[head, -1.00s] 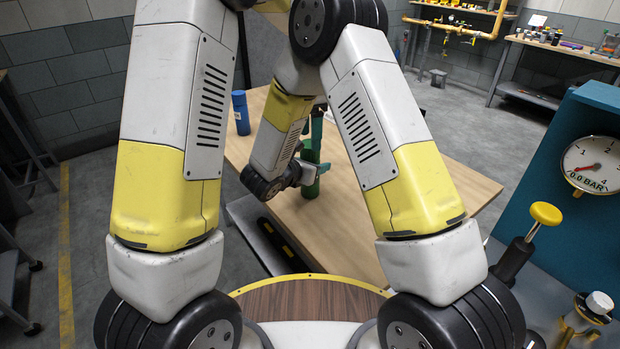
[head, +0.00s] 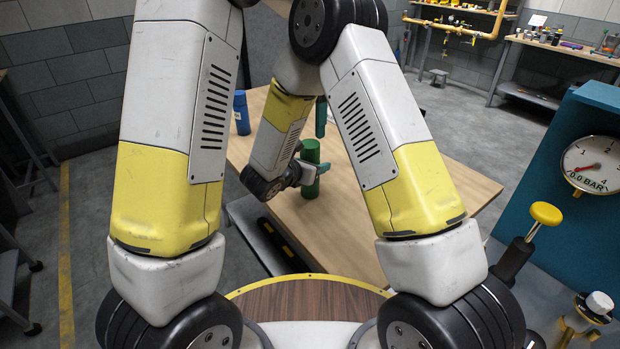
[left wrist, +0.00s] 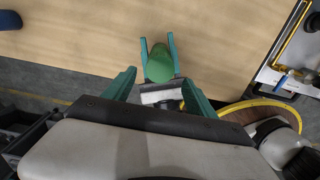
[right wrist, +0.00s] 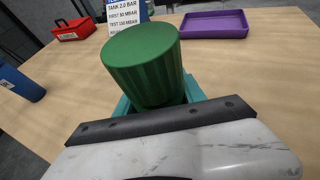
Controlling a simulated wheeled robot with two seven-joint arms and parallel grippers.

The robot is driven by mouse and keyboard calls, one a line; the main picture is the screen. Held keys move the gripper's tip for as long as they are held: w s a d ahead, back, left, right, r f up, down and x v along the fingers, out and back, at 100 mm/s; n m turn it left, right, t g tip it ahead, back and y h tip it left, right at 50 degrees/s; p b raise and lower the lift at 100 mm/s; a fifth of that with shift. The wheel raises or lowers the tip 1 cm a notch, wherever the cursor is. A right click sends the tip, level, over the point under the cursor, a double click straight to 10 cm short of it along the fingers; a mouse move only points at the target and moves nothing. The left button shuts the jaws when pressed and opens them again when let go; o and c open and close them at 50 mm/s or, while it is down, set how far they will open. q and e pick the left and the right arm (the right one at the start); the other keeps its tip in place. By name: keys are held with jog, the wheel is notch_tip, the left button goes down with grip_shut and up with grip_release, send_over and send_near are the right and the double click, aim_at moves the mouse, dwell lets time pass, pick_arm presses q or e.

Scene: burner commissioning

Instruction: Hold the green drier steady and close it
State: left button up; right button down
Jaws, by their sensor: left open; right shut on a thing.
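The green drier (head: 310,168) is a ribbed cylinder with a flat, plain top, standing on the wooden table. It looks upright in the head view. My right gripper (right wrist: 156,98) is shut around its lower part, and the drier (right wrist: 148,68) fills the middle of the right wrist view. My left gripper (head: 321,117) is open and empty above the drier, partly hidden by my arm. In the left wrist view the drier's green top (left wrist: 160,66) lies between and beyond the open teal fingers. Whether a seam shows on the drier cannot be told.
The wooden table (head: 420,190) has clear room around the drier. A blue bottle (head: 241,112) stands to its left. The right wrist view shows a red box (right wrist: 73,28), a printed sign (right wrist: 124,22) and a purple tray (right wrist: 215,24) farther back. A gauge panel (head: 595,165) stands right.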

aim_at(310, 143)
pick_arm(q)
notch_tip(310, 143, down, 8)
jog(key=shift+r, duration=0.15)
dwell(0.3)
grip_shut()
jog(key=m, duration=0.3)
dwell(0.3)
jog(key=shift+o, duration=0.4)
grip_release()
